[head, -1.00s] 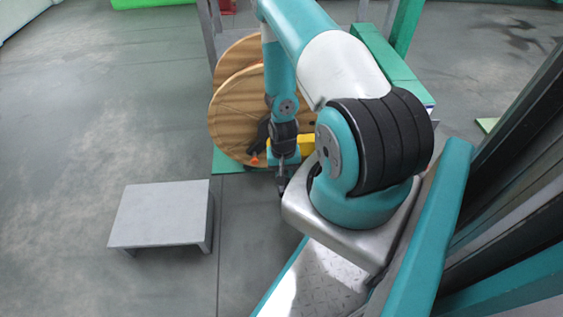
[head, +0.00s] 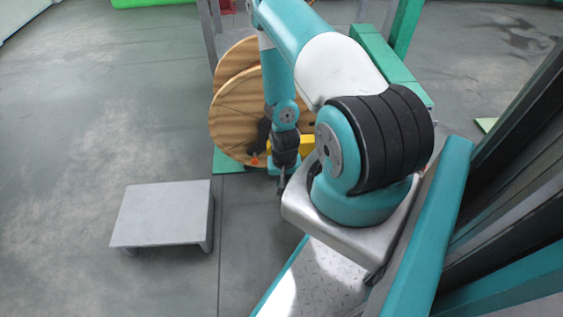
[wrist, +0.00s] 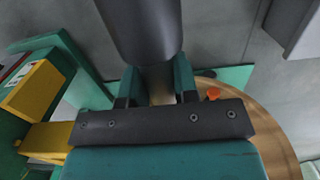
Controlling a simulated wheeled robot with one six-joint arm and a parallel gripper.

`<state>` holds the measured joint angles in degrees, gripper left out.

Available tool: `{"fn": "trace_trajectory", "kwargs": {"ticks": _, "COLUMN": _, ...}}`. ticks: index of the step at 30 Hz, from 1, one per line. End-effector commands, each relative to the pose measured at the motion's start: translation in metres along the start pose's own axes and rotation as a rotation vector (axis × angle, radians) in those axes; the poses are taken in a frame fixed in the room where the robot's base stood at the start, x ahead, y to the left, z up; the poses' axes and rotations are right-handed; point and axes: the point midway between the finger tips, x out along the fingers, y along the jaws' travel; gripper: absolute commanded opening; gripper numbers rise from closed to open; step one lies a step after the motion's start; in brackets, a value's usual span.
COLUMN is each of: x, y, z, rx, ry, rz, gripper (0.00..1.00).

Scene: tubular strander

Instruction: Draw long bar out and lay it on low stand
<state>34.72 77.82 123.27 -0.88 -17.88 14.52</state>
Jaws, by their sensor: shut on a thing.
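The long bar (wrist: 140,25) appears as a thick dark grey round piece at the top of the wrist view. My gripper (wrist: 157,82) is shut on it, with a teal finger on each side. Its far end runs out of that view. In the head view my gripper (head: 283,180) is low beside the wooden reel, and the bar is hard to make out there. The low stand (head: 162,212) is a bare grey platform on short legs, left of and nearer than my gripper. A grey corner in the wrist view (wrist: 298,22) looks like the same stand.
The wooden reel (head: 237,112) is behind my gripper, on the left. Yellow parts (head: 306,145) are close on the right and show in the wrist view (wrist: 45,90). An orange knob (wrist: 212,94) is near the right finger. Floor between gripper and stand is clear.

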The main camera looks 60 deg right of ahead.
Motion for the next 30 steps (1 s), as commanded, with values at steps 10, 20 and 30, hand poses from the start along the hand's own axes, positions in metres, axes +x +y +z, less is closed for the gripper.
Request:
{"fn": "trace_trajectory", "kwargs": {"ticks": 10, "x": 0.000, "y": 0.000, "z": 0.015, "rx": -0.002, "ry": -0.001, "rz": 0.000, "gripper": 0.00}}
{"fn": "trace_trajectory", "kwargs": {"ticks": 20, "x": 0.001, "y": 0.000, "z": 0.028, "rx": -0.001, "ry": -0.001, "rz": 0.000, "gripper": 0.00}}
{"fn": "trace_trajectory", "kwargs": {"ticks": 30, "x": 0.002, "y": 0.000, "z": 0.035, "rx": 0.000, "ry": 0.000, "rz": 0.000, "gripper": 0.00}}
